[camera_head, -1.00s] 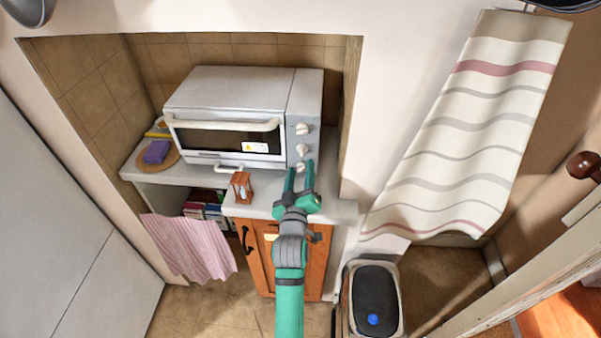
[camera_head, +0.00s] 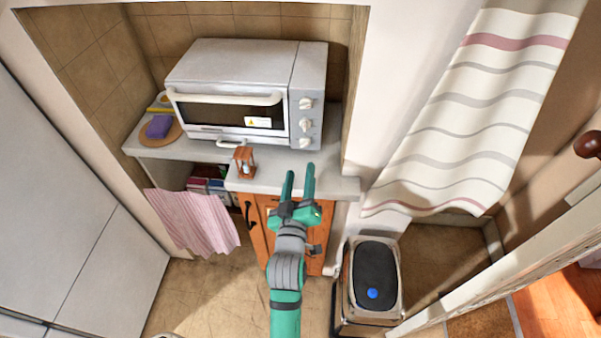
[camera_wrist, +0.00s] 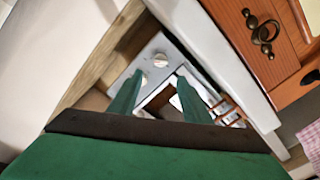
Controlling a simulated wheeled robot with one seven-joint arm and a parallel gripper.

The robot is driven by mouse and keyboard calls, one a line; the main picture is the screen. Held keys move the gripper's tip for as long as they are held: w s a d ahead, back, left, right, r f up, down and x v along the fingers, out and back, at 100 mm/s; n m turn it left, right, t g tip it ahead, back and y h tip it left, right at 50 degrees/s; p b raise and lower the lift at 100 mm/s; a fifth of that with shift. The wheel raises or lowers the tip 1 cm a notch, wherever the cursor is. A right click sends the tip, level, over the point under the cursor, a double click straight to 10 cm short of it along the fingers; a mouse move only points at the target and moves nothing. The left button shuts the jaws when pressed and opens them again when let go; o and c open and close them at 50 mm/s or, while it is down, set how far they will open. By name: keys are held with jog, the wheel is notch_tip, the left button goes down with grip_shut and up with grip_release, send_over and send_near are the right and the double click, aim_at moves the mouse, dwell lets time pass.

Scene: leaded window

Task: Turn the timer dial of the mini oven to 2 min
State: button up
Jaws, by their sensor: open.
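The white mini oven (camera_head: 230,90) stands on the counter in the tiled niche, its door shut. Its right panel carries three pale knobs in a column: top (camera_head: 306,103), middle (camera_head: 305,125) and bottom (camera_head: 304,142). I cannot read their markings, nor tell which one is the timer dial. My green gripper (camera_head: 299,170) is open and empty, in front of and below the knobs, apart from them. In the wrist view the oven's panel shows beyond the fingers (camera_wrist: 155,92), with one knob (camera_wrist: 160,60) between and above the fingertips.
A small wooden hourglass (camera_head: 244,160) stands on the counter (camera_head: 330,187) left of my gripper. A purple sponge (camera_head: 158,126) lies on a round board.

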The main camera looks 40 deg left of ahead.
aim_at(304, 145)
jog(key=shift+w+f, duration=0.1)
jog(key=shift+w+n, duration=0.15)
jog(key=shift+n, duration=0.25)
jog(key=x, duration=1)
jog(key=shift+a, duration=0.1)
jog(key=c, duration=1)
jog(key=shift+c, duration=0.2)
